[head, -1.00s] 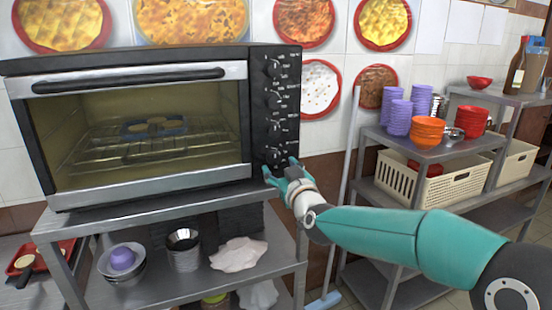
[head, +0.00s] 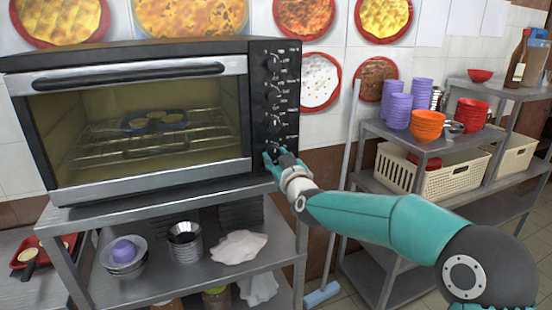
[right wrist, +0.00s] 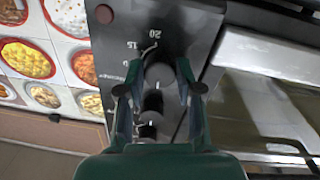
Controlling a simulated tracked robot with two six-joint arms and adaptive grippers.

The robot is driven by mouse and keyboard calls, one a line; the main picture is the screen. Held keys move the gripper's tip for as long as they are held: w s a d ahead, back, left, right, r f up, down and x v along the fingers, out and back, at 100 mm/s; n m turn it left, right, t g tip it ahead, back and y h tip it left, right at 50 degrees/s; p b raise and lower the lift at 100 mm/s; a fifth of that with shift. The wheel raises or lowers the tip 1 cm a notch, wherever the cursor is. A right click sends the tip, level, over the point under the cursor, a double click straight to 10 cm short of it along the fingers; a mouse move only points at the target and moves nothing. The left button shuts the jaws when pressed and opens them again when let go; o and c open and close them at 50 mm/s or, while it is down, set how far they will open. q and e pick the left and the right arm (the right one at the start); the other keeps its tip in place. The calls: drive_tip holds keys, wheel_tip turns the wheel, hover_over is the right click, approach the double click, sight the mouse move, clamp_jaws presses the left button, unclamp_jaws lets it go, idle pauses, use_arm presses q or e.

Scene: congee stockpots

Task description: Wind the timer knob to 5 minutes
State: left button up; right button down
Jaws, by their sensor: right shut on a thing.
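The black toaster oven (head: 140,120) stands on a metal shelf, with a column of dark knobs on its right-hand panel (head: 286,100). My right gripper (head: 275,158) is at the lowest knob, the timer knob, which it largely hides in the head view. In the right wrist view my right gripper (right wrist: 160,88) has one finger on each side of the timer knob (right wrist: 158,75), shut on it. The printed marks 20 and 15 show beside the knob. The exact knob setting is too small to tell. My left gripper is out of view.
The metal shelf (head: 75,218) under the oven holds bowls (head: 125,258) and a white cloth (head: 238,247). A broom handle (head: 347,170) leans to the right of the oven. A side rack carries purple cups (head: 397,110), orange bowls (head: 427,124) and a cream basket (head: 455,178).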

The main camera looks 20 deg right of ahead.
drive_tip(key=shift+f+m+b, duration=0.15)
drive_tip(key=shift+m+b, duration=1.4)
drive_tip(key=shift+m, duration=0.35)
drive_tip(key=shift+m+b, duration=0.9)
drive_tip(key=shift+m, duration=1.2)
drive_tip(key=shift+r, duration=0.2)
drive_tip(key=c, duration=0.8)
unclamp_jaws()
drive_tip(key=shift+o, duration=0.2)
